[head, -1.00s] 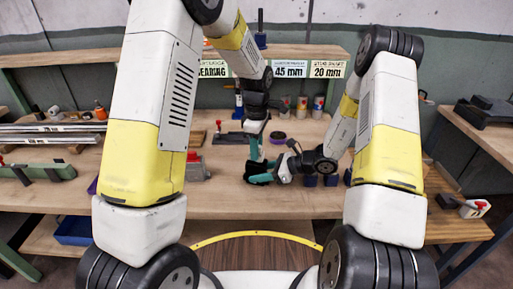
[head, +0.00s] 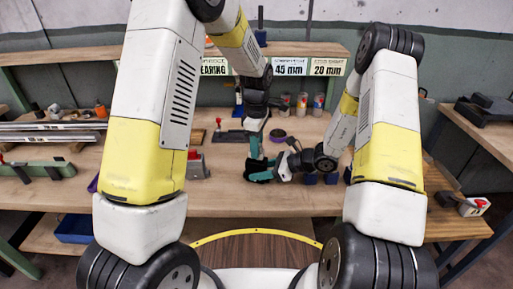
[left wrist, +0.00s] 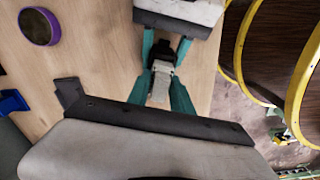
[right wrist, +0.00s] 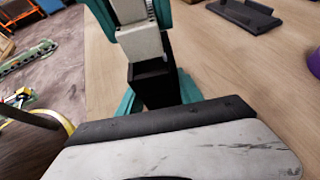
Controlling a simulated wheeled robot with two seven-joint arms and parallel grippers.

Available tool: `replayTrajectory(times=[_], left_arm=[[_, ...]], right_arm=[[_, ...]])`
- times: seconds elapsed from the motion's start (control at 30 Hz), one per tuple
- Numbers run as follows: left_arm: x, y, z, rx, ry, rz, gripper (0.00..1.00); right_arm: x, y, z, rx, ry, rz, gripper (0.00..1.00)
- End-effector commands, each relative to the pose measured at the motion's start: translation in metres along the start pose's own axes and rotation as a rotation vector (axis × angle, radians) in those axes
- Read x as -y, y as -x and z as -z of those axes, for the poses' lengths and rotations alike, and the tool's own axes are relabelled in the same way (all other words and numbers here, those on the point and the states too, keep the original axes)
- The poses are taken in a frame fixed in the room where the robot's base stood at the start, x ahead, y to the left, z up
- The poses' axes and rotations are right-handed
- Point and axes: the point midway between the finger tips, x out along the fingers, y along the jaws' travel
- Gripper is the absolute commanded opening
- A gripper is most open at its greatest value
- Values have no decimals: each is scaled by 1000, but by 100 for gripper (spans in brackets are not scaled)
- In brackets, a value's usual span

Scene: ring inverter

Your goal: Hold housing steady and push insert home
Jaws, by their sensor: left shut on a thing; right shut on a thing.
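My left gripper (left wrist: 164,92) is shut on the pale grey insert (left wrist: 160,88). My right gripper (right wrist: 158,92) is shut on the black housing (right wrist: 152,85), a box between its teal fingers. In the right wrist view the insert (right wrist: 142,42) lines up with the housing's mouth and meets it; how deep it sits is hidden. In the left wrist view the housing (left wrist: 162,52) lies just beyond the insert. In the head view the left gripper (head: 256,160) points down onto the right gripper (head: 260,173), above the bench; both parts are too small to make out there.
A grey fixture with a red top (head: 196,165) stands to the left. Dark blue blocks (head: 331,178) sit to the right. The bench front is clear.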

Motion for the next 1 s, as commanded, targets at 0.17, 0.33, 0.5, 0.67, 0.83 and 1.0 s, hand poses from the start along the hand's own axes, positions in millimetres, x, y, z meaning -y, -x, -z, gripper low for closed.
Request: replayTrajectory(times=[0.17, 0.33, 0.5, 0.67, 0.83, 1.0], left_arm=[[0, 0, 0, 0, 0, 0, 0], [0, 0, 0, 0, 0, 0, 0], [0, 0, 0, 0, 0, 0, 0], [0, -3, 0, 0, 0, 0, 0], [0, -8, 0, 0, 0, 0, 0], [0, -12, 0, 0, -1, 0, 0]], right_arm=[[0, 0, 1, -3, -1, 0, 20], [0, 0, 1, -3, -1, 0, 20], [0, 0, 1, -3, -1, 0, 20], [0, 0, 1, -3, -1, 0, 20], [0, 0, 1, -3, -1, 0, 20], [0, 0, 1, -3, -1, 0, 20]])
